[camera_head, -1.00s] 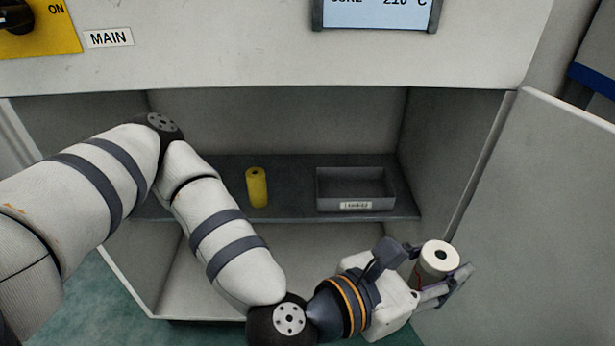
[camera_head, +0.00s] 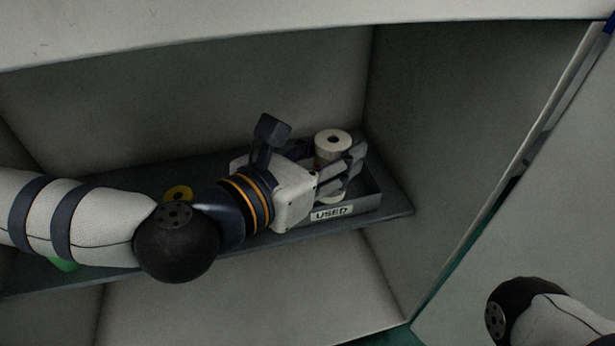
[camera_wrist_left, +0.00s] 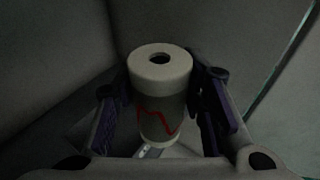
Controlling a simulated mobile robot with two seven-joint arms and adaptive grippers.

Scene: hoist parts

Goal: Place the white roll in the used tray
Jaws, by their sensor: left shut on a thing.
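The white roll (camera_head: 333,140) stands upright between the fingers of my left gripper (camera_head: 340,172), which is shut on it. In the left wrist view the roll (camera_wrist_left: 160,72) has a dark centre hole and a red jagged line on its side, with the fingers (camera_wrist_left: 163,100) on both sides of it. The grey tray labelled USED (camera_head: 368,200) is on the cabinet shelf, and the roll is at or over it. My gripper hides part of the tray, and I cannot tell whether the roll touches its floor. My right gripper is not in view.
The dark shelf (camera_head: 398,222) ends just right of the tray at the cabinet's side wall (camera_head: 450,130). A yellow roll (camera_head: 178,192) is partly hidden behind my left arm. A green thing (camera_head: 64,265) shows below that arm. An open door is at right.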

